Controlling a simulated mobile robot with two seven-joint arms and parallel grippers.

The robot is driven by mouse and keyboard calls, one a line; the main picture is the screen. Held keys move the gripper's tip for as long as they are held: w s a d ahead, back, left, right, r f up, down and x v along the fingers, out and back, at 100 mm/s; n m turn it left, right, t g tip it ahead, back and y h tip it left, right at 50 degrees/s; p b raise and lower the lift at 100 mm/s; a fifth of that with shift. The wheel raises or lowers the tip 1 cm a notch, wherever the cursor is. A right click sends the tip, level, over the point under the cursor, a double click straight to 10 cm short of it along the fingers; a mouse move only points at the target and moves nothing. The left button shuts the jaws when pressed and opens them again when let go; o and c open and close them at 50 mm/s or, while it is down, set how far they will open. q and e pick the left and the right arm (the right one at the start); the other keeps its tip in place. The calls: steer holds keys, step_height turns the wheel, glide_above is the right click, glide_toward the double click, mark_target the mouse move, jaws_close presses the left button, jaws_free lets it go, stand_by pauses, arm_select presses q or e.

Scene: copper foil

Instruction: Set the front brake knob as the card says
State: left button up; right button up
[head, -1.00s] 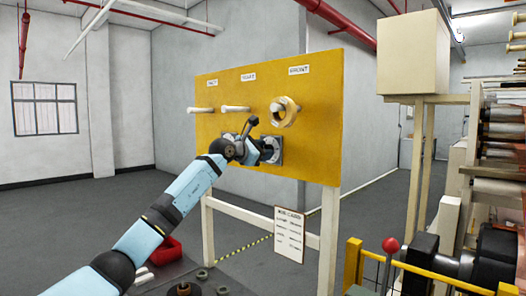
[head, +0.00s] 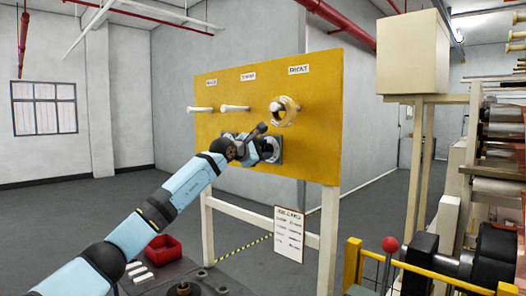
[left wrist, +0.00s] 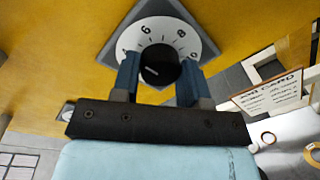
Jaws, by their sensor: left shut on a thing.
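The front brake knob (left wrist: 160,66) is black with a short white mark on the left of its face, in the left wrist view. Its white dial (left wrist: 187,24) has black numbers; a 6 and an 8 are readable. My left gripper (left wrist: 158,82) has one finger on each side of the knob and is shut on it. In the head view the left gripper (head: 262,149) is at the right dial (head: 276,150), below the right-hand label, and hides most of the knob. The job card (head: 289,233) hangs below the board; it also shows in the left wrist view (left wrist: 272,96), its values too small to read.
The yellow board (head: 318,125) stands on white legs. Pegs (head: 236,108) stick out above the dials, and a roll (head: 286,111) hangs on the right one. A red bin (head: 163,248) is at lower left. A red-knobbed lever (head: 390,245) and yellow rail stand at lower right.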

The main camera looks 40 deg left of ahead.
arm_select(q)
steer(key=o, duration=0.9)
steer(key=shift+d, duration=0.1)
steer(key=s+b, duration=0.1)
steer(key=s, duration=0.3)
steer(key=s+a+b, duration=0.1)
steer(key=s+b, duration=0.1)
steer(key=s, duration=0.3)
steer(key=s+r+b, duration=0.1)
steer(key=s, duration=0.3)
steer(key=shift+s+a+b, duration=0.2)
steer(key=shift+s+b, duration=0.1)
steer(key=shift+s, duration=0.1)
